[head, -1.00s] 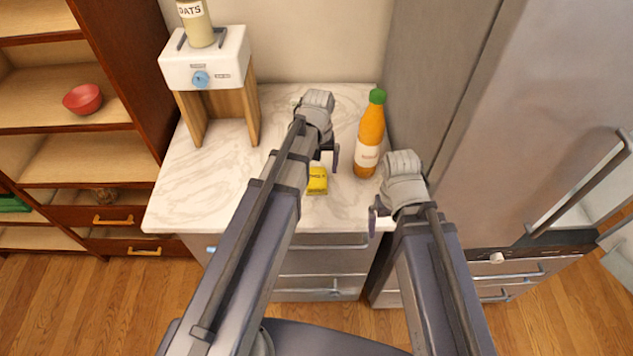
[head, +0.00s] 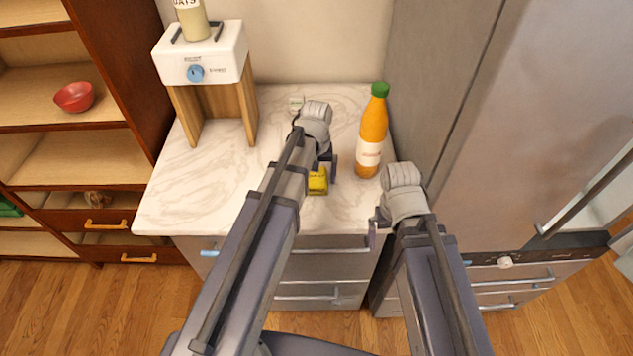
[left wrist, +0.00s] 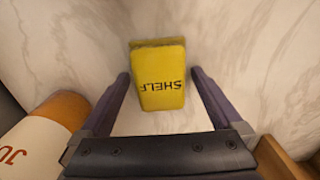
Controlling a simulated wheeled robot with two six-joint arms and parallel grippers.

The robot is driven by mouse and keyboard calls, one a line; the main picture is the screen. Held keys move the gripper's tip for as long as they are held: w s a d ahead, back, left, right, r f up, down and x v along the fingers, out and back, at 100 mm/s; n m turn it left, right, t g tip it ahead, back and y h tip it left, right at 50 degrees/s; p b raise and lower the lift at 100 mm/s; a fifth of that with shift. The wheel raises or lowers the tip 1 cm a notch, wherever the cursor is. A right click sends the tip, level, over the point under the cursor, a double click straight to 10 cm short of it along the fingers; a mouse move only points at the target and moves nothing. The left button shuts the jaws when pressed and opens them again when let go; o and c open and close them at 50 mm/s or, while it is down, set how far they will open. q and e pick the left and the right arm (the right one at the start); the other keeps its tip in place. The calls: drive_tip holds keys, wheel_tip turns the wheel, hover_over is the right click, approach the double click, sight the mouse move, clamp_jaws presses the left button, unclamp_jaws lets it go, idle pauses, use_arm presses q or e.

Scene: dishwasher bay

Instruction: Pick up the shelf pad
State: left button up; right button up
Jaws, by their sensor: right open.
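The shelf pad (left wrist: 161,80) is a small yellow block with dark "SHELF" lettering. In the left wrist view it lies on the marble counter, between and a little beyond my left gripper's fingers (left wrist: 160,85). Those fingers are open, with a gap on both sides of the pad. In the head view the pad (head: 318,182) shows just below my left gripper (head: 325,165), partly hidden by it. My right gripper (head: 376,228) is open and empty near the counter's front edge, right of the pad.
An orange juice bottle (head: 371,135) with a green cap stands close to the right of my left gripper. A white appliance (head: 200,55) on wooden legs holds an oats jar (head: 193,20) at the back left. A small pale item (head: 296,103) lies behind. The left counter (head: 200,195) is clear.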

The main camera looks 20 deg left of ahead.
sight(316, 176)
use_arm(q)
drive_tip(key=c, duration=1.3)
wheel_tip(316, 176, up, 10)
drive_tip(key=p, duration=1)
drive_tip(key=o, duration=1)
drive_tip(key=shift+c, duration=0.2)
drive_tip(key=c, duration=0.6)
wheel_tip(316, 176, down, 5)
drive_tip(key=b, duration=0.5)
drive_tip(key=shift+c, duration=0.2)
wheel_tip(316, 176, up, 6)
drive_tip(key=p, duration=0.6)
wheel_tip(316, 176, down, 7)
drive_tip(key=b, duration=0.7)
